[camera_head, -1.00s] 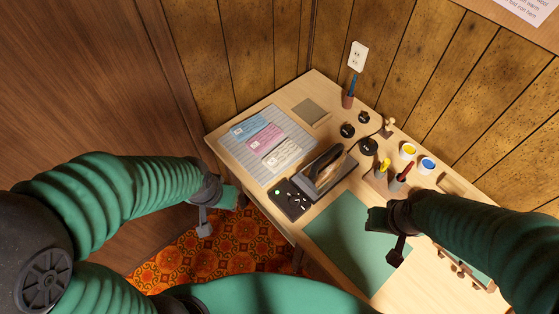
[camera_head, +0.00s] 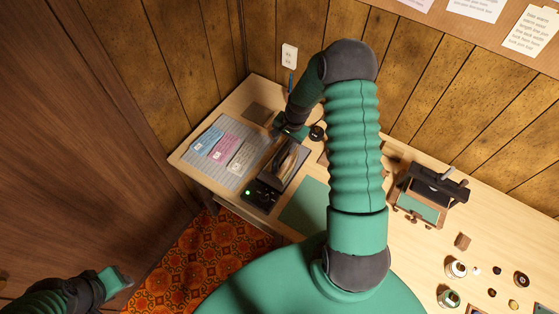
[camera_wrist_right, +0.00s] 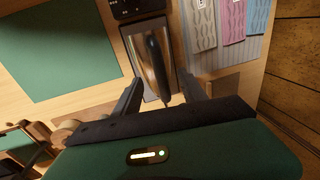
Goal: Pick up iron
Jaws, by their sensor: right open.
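Contact cannot be told. My left gripper (camera_head: 118,279) is at the lower left, away from the table; its jaws are unclear.
A striped mat (camera_head: 203,165) with blue, pink and pale cloth pieces lies left of the iron. A green mat (camera_head: 305,207) lies nearer, partly behind my right arm. Black round items (camera_head: 317,132) stand beyond the iron.

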